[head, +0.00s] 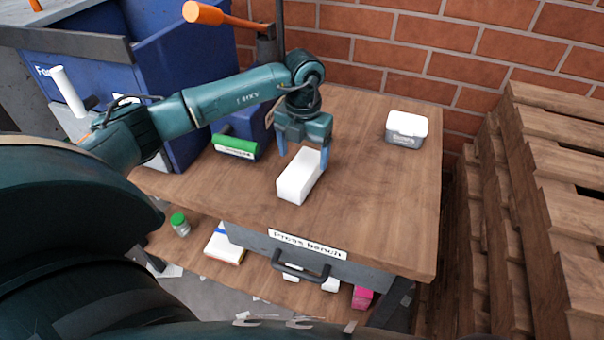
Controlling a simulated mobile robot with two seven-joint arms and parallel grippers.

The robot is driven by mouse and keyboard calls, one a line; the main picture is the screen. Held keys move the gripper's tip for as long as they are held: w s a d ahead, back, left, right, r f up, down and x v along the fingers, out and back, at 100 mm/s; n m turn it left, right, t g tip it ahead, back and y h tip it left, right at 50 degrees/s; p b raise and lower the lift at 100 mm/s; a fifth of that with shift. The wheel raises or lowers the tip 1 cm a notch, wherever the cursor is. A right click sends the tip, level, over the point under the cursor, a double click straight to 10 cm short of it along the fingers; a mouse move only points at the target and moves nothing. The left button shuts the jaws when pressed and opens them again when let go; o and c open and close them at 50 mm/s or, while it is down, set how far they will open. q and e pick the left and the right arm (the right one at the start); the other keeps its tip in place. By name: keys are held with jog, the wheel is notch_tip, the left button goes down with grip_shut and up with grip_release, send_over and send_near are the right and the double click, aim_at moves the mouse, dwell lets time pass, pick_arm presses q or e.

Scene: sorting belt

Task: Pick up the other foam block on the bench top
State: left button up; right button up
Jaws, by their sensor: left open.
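A white foam block (298,183) lies on the wooden bench top (370,205), left of its middle. My left gripper (303,156) reaches in from the left and points down over the block's far end. Its fingers are open, one on each side of the block or just above it; I cannot tell whether they touch it. I see no second foam block clearly on the bench top. My right gripper is out of view.
A grey tub with a white lid (406,129) stands at the back right. A green-topped dark box (235,145) and a blue bin (190,75) are at the left. Stacked pallets (545,190) flank the right side. A drawer handle (301,273) juts out in front.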

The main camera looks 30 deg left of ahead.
pick_arm(q)
send_over(297, 181)
jog(key=d, duration=0.1)
notch_tip(297, 181, down, 4)
jog(key=shift+w+d+f, duration=0.1)
jog(key=shift+d+f, duration=0.05)
jog(key=shift+f, duration=0.5)
jog(key=shift+c, duration=0.6)
jog(key=c, duration=0.9)
